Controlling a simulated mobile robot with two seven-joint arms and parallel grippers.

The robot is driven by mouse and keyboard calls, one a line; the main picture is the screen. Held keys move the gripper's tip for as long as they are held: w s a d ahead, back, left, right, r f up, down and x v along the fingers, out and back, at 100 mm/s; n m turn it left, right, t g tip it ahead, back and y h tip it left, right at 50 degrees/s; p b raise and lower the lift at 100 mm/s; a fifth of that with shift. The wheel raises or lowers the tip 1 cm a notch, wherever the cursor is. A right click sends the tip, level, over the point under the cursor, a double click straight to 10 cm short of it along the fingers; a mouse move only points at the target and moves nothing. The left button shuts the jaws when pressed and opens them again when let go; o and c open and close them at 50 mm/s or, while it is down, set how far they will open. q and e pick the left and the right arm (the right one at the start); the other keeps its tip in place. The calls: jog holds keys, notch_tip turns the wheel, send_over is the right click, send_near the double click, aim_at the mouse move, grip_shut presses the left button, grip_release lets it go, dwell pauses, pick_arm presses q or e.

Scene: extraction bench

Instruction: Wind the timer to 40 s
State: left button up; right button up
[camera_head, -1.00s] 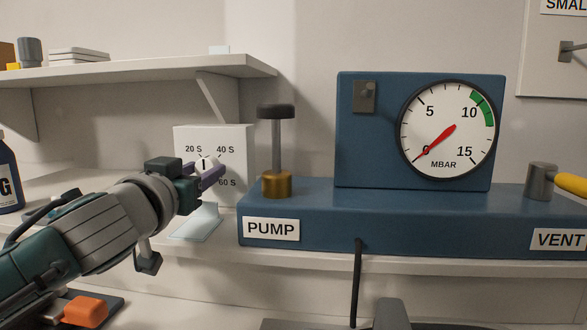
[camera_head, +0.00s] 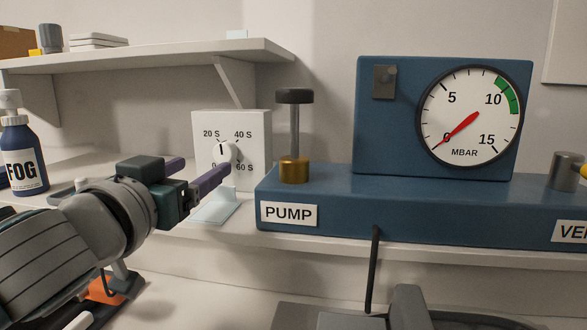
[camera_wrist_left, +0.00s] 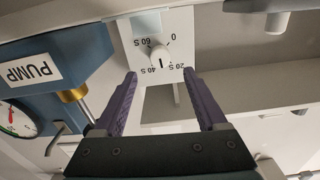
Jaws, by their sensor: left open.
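The timer is a white box (camera_head: 256,150) under the shelf, with a dial marked 0, 20 S, 40 S and 60 S. Its white round knob (camera_head: 222,152) has a black pointer line standing about straight up, between 20 S and 40 S. The timer shows upside down in the left wrist view (camera_wrist_left: 180,48), with its knob (camera_wrist_left: 159,56) and pointer in plain sight. My left gripper (camera_head: 197,170) is open and empty, with its purple fingers in front of the timer and apart from the knob. In the left wrist view its fingers (camera_wrist_left: 160,76) stand either side of the knob's line. My right gripper is out of view.
The blue pump unit (camera_head: 330,190) stands right of the timer, with a black-topped plunger (camera_head: 295,130) and a gauge (camera_head: 469,115) reading near 0. A FOG bottle (camera_head: 22,150) stands at the left. A shelf (camera_head: 150,58) runs above. A pale plate (camera_head: 214,207) lies before the timer.

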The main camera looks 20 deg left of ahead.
pick_arm(q)
jog(key=shift+v, duration=1.2)
jog(key=s+d+f+m+g+h+p, duration=0.15)
jog(key=s+d+g+p, duration=0.25)
jog(key=s+g+p, duration=0.4)
jog(key=s+d+f+m+g+h+p, duration=0.15)
jog(key=s+d+g+h+p, duration=0.3)
jog(key=s, duration=0.65)
jog(key=n+t+y, duration=0.3)
jog(key=n+t, duration=0.3)
jog(key=t, duration=0.3)
send_near(222, 153)
jog(key=b+x, duration=0.2)
jog(key=x, duration=0.6)
jog(key=shift+w+f, duration=0.15)
jog(key=shift+w, duration=0.2)
